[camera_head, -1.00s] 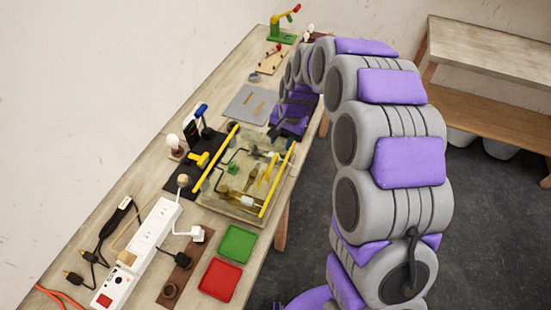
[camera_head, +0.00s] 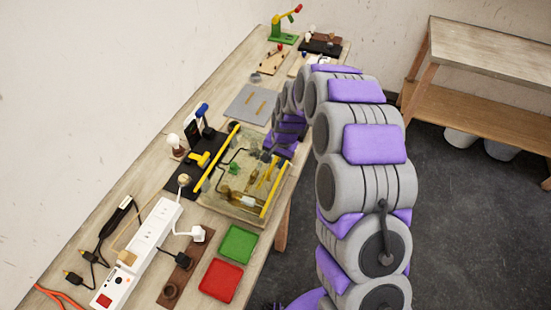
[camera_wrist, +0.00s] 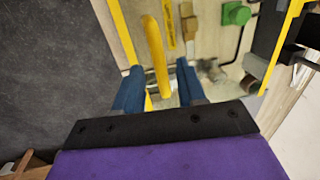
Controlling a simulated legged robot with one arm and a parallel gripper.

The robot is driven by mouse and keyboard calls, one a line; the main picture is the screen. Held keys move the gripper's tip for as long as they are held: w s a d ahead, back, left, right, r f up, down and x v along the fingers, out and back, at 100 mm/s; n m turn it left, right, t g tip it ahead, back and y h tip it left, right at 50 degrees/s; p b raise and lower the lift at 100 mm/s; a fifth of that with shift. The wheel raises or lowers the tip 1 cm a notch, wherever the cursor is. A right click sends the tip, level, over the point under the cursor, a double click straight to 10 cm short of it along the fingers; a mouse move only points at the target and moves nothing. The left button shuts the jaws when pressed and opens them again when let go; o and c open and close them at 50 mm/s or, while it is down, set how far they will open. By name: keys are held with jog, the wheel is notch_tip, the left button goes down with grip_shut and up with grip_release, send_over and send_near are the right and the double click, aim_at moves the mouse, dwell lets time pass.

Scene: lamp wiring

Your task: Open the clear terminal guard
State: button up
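The clear terminal guard (camera_head: 237,152) is a see-through cover with yellow edge strips, lying over a wired board on the bench. It looks closed, and a yellow handle (camera_head: 268,170) stands on it near its right edge. In the wrist view the yellow handle (camera_wrist: 155,55) rises between the two blue fingers of my gripper (camera_wrist: 160,80). The fingers are apart, with the handle's lower end between or just beyond them; I cannot tell whether they touch it. In the head view my arm's purple end is at the guard's far right corner.
A green tray (camera_head: 238,244) and a red tray (camera_head: 221,279) lie in front of the guard. A white power strip (camera_head: 146,244) is to the left. A grey plate (camera_head: 250,104) lies behind.

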jog(key=shift+a, duration=0.2)
jog(key=c, duration=0.4)
jog(key=shift+d, duration=0.1)
grip_shut()
jog(key=shift+r, duration=0.1)
